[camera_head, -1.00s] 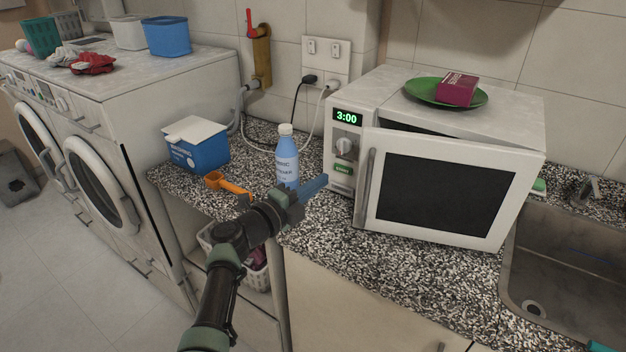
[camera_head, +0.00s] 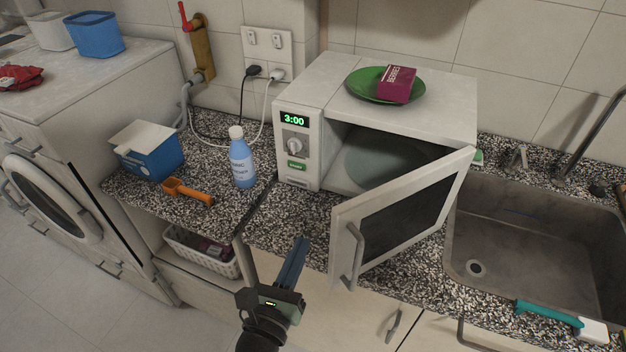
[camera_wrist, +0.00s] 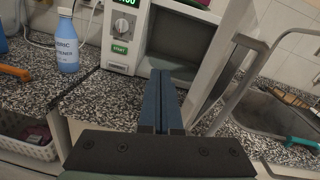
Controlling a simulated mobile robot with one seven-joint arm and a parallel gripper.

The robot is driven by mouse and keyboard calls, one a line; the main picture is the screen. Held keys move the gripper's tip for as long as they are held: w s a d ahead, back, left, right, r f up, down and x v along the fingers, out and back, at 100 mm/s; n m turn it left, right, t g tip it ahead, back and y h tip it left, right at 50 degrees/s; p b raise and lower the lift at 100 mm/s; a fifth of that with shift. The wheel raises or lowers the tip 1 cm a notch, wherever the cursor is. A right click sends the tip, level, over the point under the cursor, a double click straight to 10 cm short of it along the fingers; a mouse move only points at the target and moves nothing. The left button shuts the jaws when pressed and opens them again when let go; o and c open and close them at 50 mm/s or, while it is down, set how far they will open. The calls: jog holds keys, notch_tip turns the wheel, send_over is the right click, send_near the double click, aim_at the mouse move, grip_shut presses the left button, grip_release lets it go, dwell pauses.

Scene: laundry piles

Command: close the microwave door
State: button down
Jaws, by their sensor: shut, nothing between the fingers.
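The white microwave (camera_head: 309,150) stands on the speckled counter, its display reading 3:00. Its door (camera_head: 400,215) is hinged at the right and stands partly open toward me, with the cavity (camera_head: 352,155) and a round plate inside showing. The door handle (camera_head: 352,255) is on the door's near free edge. My gripper (camera_head: 299,245) is shut and empty, in front of the counter edge, left of the handle and apart from it. In the wrist view the closed blue fingers (camera_wrist: 160,85) point toward the microwave opening, with the door (camera_wrist: 215,70) to their right.
A green plate (camera_head: 357,86) with a berries box (camera_head: 397,84) lies on top of the microwave. A blue bottle (camera_head: 241,160), orange scoop (camera_head: 187,191) and blue box (camera_head: 152,154) stand left. The sink (camera_head: 520,245) is right of the door.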

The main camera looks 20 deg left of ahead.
jog(key=w+a+r+m+p, duration=0.1)
jog(key=w, duration=1)
jog(key=shift+w+m+y, duration=0.25)
jog(key=shift+m+y, duration=0.05)
jog(key=shift+m, duration=0.1)
jog(key=shift+s+a, duration=0.1)
dwell(1.2)
